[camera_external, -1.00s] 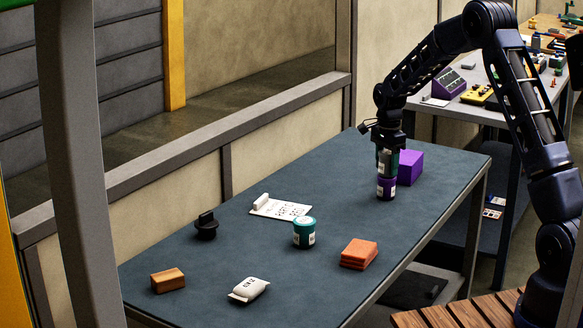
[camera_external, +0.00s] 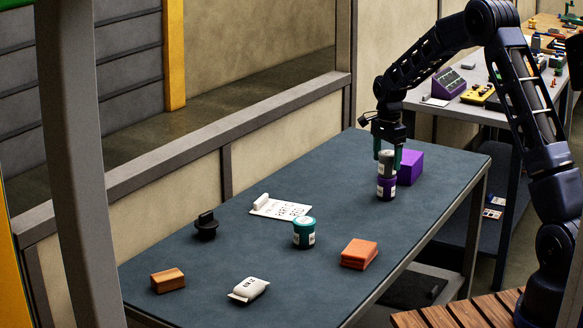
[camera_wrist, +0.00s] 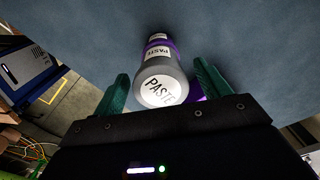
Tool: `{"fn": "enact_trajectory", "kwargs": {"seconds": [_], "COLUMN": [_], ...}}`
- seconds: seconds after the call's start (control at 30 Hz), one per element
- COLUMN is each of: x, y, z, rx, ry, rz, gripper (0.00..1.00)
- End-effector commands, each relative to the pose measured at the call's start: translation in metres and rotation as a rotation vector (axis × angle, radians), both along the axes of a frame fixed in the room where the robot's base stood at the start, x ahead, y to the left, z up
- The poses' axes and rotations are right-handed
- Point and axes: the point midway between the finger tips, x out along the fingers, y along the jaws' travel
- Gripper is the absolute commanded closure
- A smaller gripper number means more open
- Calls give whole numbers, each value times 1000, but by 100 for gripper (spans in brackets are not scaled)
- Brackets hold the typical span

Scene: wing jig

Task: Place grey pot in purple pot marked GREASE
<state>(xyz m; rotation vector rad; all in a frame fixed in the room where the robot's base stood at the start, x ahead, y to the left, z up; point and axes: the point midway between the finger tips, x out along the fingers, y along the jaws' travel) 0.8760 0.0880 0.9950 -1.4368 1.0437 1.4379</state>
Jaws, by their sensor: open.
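The grey pot (camera_external: 387,162) sits upright at the top of the purple pot (camera_external: 386,188) at the table's far end. I cannot tell how deep it sits in it. In the wrist view the grey pot's lid (camera_wrist: 158,91) reads PASTE, and a little of the purple pot (camera_wrist: 158,37) shows beyond it. No GREASE label can be read. My gripper (camera_external: 387,157) is open above, with its green fingers on both sides of the grey pot. In the wrist view the fingers stand apart from it.
A purple box (camera_external: 411,166) stands right beside the pots. Nearer on the table (camera_external: 340,205) are a teal-lidded pot (camera_external: 304,233), orange blocks (camera_external: 359,253), a white notepad (camera_external: 281,208), a black object (camera_external: 206,226), a white packet (camera_external: 248,290) and a wooden block (camera_external: 168,280).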

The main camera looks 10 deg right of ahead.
Motion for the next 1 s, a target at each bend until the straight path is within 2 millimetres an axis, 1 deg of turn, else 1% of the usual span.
{"fn": "enact_trajectory", "kwargs": {"seconds": [0.03,0.2,0.4,0.5,0.7,0.77,0.87,1.0], "x": [0,1,1,0,-3,-8,-23,-56], "y": [1,1,0,0,-2,-6,-16,-36], "z": [12,46,79,89,103,111,130,164], "rx": [2,2,1,1,2,3,7,11], "ry": [-5,-5,-3,-2,-5,-10,-26,-57], "rz": [1,1,0,0,7,21,67,159], "gripper": [25,25,25,25,25,25,25,25]}}
